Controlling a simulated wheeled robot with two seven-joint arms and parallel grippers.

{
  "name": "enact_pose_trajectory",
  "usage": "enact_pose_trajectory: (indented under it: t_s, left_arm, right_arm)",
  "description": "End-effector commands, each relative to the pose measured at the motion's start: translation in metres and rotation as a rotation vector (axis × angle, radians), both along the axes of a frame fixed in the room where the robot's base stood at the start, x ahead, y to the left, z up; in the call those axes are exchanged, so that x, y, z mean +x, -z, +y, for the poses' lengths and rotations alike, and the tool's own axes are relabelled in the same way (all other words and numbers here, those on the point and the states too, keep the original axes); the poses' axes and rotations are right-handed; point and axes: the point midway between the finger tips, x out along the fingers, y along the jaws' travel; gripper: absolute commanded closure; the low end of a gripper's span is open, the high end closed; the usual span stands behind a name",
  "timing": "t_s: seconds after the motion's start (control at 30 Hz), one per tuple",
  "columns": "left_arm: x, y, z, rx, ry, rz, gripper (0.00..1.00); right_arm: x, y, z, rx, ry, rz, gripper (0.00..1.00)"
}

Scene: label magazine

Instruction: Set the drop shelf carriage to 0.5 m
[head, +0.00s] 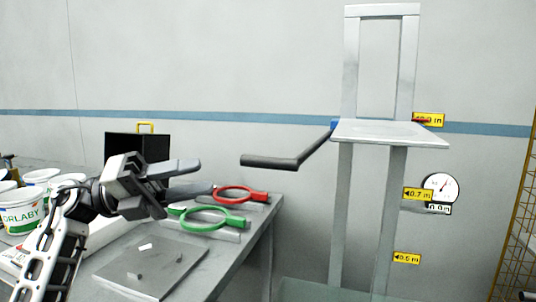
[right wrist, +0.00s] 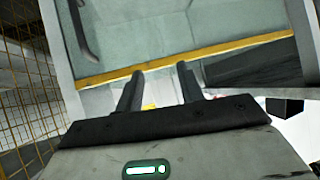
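The drop shelf carriage (head: 385,132) is a pale flat plate high on a grey upright frame (head: 344,220) in the head view. A red pointer at its right edge lies by the top yellow label (head: 428,119), which seems to read 0.9 m. Lower labels read 0.7 m (head: 418,194) and apparently 0.5 m (head: 406,258). A dark crank handle (head: 270,161) reaches left from a blue hub (head: 335,125). My left gripper (head: 205,176) is open and empty, left of the crank and apart from it. My right gripper (right wrist: 158,84) is open in the right wrist view, nothing between its fingers.
A grey bench (head: 255,232) below my left gripper holds a red ring tool (head: 240,204), a green ring tool (head: 212,230), a flat plate and white tubs. A round dial (head: 441,187) is right of the frame. Yellow mesh (head: 520,220) stands at far right.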

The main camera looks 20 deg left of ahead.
Motion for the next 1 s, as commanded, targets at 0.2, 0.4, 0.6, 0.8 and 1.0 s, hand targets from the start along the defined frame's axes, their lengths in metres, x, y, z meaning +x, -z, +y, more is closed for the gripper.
enact_pose_trajectory:
  t_s: [0.2, 0.4, 0.6, 0.8, 1.0]
  left_arm:
    - [0.014, -0.015, -0.047, -0.004, 0.005, -0.001, 0.62]
    - [0.025, -0.022, -0.084, -0.004, 0.004, 0.000, 0.62]
    - [0.032, -0.026, -0.105, -0.003, 0.002, 0.001, 0.62]
    - [0.034, -0.025, -0.111, 0.000, 0.000, 0.001, 0.62]
    - [0.034, -0.025, -0.110, -0.001, -0.001, 0.001, 0.65]
  right_arm:
    - [-0.005, -0.004, -0.003, -0.033, -0.010, 0.021, 0.62]
    - [-0.004, -0.008, -0.006, -0.055, -0.018, 0.025, 0.62]
    - [-0.001, -0.011, -0.007, -0.062, -0.019, 0.020, 0.62]
    - [0.000, -0.009, -0.008, -0.063, -0.018, 0.019, 0.62]
    - [0.000, -0.010, -0.006, -0.057, -0.013, 0.019, 0.62]
